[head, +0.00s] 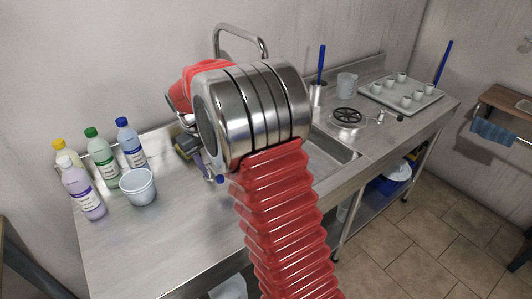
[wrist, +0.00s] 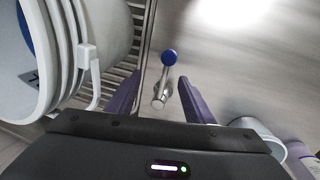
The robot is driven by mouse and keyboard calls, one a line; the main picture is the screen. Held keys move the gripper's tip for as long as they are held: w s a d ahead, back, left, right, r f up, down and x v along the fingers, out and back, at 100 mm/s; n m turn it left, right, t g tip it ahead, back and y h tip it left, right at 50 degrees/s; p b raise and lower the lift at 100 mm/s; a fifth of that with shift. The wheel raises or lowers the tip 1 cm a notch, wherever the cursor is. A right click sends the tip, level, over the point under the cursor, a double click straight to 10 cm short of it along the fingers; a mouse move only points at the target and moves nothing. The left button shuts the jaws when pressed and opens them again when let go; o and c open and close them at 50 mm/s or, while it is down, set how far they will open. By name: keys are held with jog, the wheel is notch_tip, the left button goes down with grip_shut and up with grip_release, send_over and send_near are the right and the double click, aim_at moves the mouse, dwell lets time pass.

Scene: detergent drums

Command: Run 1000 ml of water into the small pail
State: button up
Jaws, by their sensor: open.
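The small pail (head: 138,187), pale grey-white, stands upright on the steel counter at the left, in front of the bottles. Its rim shows at the lower right of the wrist view (wrist: 262,132). A metal lever with a round blue knob (wrist: 170,57) lies between the two purple fingers of my gripper (wrist: 160,98) in the wrist view; the fingers are apart and not closed on it. The blue knob also shows in the head view (head: 220,179), beside my gripper (head: 206,168). The pail's contents cannot be seen.
Several detergent bottles (head: 103,158) stand behind and left of the pail. A large white drum-like object (wrist: 70,50) fills the wrist view's left. A grey tray of cups (head: 420,97) and a clear measuring jug (head: 347,84) stand right. The counter's front left is clear.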

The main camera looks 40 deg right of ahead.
jog(key=shift+a+r, duration=0.2)
jog(key=shift+r, duration=1.25)
notch_tip(320, 180, up, 14)
jog(key=a, duration=0.2)
jog(key=shift+a+f, duration=0.25)
jog(key=shift+a, duration=0.15)
notch_tip(320, 180, down, 5)
jog(key=s+a, duration=0.2)
jog(key=s, duration=0.1)
jog(key=s+a+t+y, duration=0.1)
jog(key=s+a+t, duration=0.1)
jog(key=s, duration=1.1)
jog(key=s+a+t+y, duration=0.1)
jog(key=s+a+t, duration=0.2)
jog(key=s, duration=1)
jog(key=shift+s+a+m, duration=0.25)
jog(key=shift+a+m, duration=0.05)
jog(key=shift+a, duration=0.7)
